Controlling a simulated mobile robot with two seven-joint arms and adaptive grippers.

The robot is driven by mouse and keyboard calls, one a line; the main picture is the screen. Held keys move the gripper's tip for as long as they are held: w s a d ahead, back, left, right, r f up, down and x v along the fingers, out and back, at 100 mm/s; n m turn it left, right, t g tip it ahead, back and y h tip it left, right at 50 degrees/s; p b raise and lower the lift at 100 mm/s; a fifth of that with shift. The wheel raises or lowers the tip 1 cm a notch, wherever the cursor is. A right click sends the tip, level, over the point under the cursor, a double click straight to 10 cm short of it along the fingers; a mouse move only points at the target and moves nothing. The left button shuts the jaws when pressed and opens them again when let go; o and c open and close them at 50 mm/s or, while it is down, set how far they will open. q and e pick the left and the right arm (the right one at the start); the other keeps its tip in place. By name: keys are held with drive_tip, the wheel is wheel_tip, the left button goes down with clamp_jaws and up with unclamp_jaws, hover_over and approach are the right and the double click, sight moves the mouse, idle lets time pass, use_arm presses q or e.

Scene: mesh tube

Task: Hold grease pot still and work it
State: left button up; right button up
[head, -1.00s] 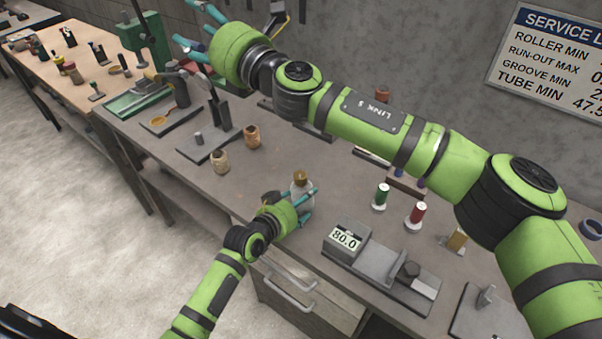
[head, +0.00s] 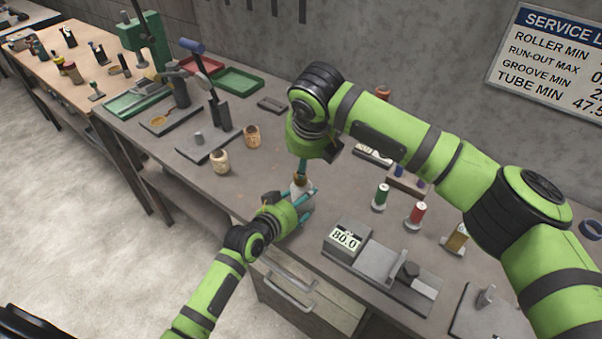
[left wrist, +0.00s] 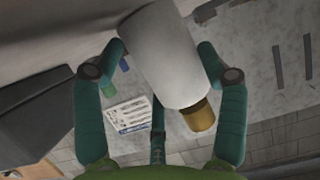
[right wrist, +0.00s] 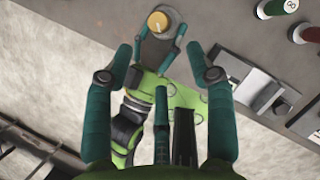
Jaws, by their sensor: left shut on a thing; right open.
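The grease pot (head: 297,187) is a pale cylinder with a brass top, standing near the bench's front edge. In the left wrist view its pale body (left wrist: 165,55) lies between my left fingers, with the brass cap (left wrist: 199,116) beyond. My left gripper (head: 301,200) is shut on the pot from the front. My right gripper (head: 302,170) points down just above it, open. In the right wrist view the brass cap (right wrist: 157,21) shows just beyond and between the open fingertips (right wrist: 159,48). Whether they touch it cannot be told.
A grey gauge reading 80.0 (head: 346,240) stands right of the pot. Two tan jars (head: 220,161) stand to the left. A wall sign (head: 550,60) hangs at the back right.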

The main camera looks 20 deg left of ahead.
drive_tip(key=x, duration=1.1)
drive_tip(key=shift+f, duration=0.1)
drive_tip(key=c, duration=1.1)
